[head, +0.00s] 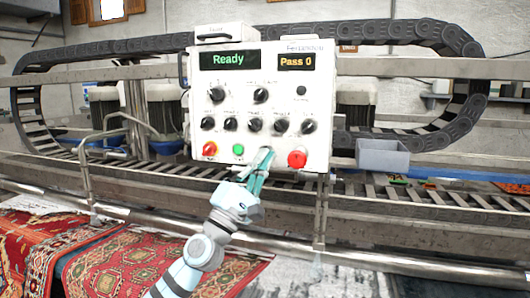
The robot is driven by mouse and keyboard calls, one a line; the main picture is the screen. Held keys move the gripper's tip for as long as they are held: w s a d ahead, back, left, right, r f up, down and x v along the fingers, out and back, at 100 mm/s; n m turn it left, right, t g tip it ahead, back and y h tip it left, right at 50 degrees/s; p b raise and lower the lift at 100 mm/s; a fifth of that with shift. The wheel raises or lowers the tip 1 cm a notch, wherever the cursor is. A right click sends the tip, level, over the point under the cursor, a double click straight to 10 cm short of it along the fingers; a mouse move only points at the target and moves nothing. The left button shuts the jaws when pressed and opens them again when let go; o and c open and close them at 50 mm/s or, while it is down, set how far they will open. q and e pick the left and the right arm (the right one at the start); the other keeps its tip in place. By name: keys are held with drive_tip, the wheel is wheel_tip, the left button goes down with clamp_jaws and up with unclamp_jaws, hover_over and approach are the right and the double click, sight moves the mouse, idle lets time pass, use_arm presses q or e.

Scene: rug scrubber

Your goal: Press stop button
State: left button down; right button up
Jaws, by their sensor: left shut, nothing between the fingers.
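The white control panel (261,130) stands in the middle of the head view. Its left display reads "Ready" and its right one "Pass 0". A red mushroom button (297,159) sits at its lower right, a green button (238,149) at its lower middle, and a red knob-like control (209,149) at its lower left. My left gripper (267,151) is shut and empty, in front of the panel's lower edge. In the picture its fingertips lie between the green button and the red mushroom button. I cannot tell whether they touch the panel. My right gripper is not in view.
Several black knobs (255,125) cover the panel's middle. A grey bin (382,154) stands on the machine to the right. A metal rail (400,262) runs across in front, and a red patterned rug (120,262) lies at lower left. A black cable chain (420,35) loops behind.

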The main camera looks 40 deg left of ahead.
use_arm(q)
drive_tip(key=shift+s, duration=0.1)
drive_tip(key=s, duration=0.1)
drive_tip(key=s+d, duration=0.1)
drive_tip(key=s, duration=0.2)
drive_tip(key=shift+s+d, duration=0.25)
drive_tip(key=shift+d, duration=0.1)
idle(0.6)
